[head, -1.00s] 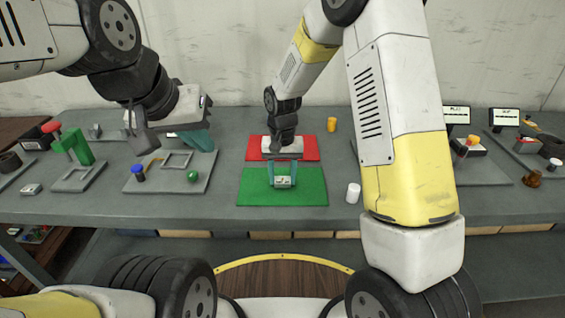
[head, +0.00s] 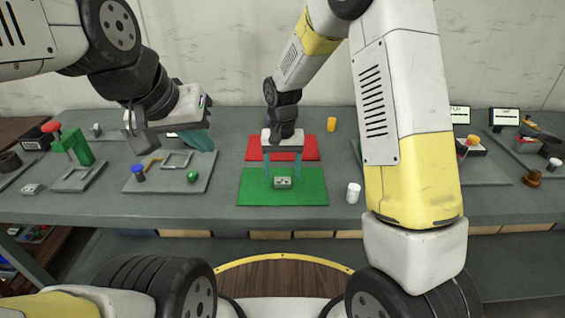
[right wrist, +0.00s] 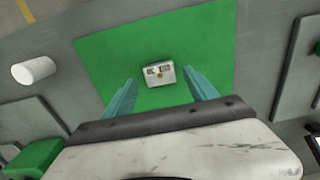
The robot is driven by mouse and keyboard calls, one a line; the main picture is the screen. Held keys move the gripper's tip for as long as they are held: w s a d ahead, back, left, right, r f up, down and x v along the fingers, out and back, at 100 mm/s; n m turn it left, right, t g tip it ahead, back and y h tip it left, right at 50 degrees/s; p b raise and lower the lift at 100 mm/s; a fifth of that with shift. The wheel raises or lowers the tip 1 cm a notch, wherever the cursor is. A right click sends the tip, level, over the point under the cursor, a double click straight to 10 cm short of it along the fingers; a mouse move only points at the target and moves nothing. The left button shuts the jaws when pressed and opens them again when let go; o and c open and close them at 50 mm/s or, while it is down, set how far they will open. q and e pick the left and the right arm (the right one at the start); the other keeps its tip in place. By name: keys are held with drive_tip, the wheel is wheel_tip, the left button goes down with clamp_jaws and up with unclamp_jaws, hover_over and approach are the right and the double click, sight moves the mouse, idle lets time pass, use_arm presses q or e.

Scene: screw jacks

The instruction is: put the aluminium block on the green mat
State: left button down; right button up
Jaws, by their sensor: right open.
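The aluminium block (head: 283,182) is a small grey block lying on the green mat (head: 255,193), near its middle. The block also shows in the right wrist view (right wrist: 160,74), on the green mat (right wrist: 105,60). My right gripper (head: 281,174) is open, with its teal fingers apart. It is just behind and above the block and holds nothing; in the right wrist view its fingertips (right wrist: 162,82) stand clear on either side. My left gripper (head: 170,135) hangs over the left part of the bench; its jaws are not clear enough to judge.
A red mat (head: 310,150) lies behind the green one. A white cylinder (head: 353,193) stands right of the green mat, and an orange cylinder (head: 331,124) further back. A grey plate with a blue knob (head: 138,172) and a green ball (head: 193,176) lies to the left.

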sight(282, 180)
drive_tip(key=s+d+r+t+y, duration=0.1)
drive_tip(key=s+d+r, duration=0.1)
drive_tip(key=r, duration=0.6)
drive_tip(key=s+d+r, duration=0.1)
drive_tip(key=d+r, duration=0.2)
drive_tip(key=r, duration=0.5)
drive_tip(key=s+d+r+t, duration=0.2)
drive_tip(key=s+d+r, duration=0.1)
drive_tip(key=s, duration=0.6)
drive_tip(key=s+d+r+t+y, duration=0.1)
drive_tip(key=s+d+r+t, duration=0.2)
drive_tip(key=s+d, duration=0.3)
drive_tip(key=s+r, duration=0.1)
drive_tip(key=s, duration=0.1)
drive_tip(key=shift+s+n, duration=0.3)
drive_tip(key=shift+s, duration=0.05)
drive_tip(key=shift+d+r, duration=0.1)
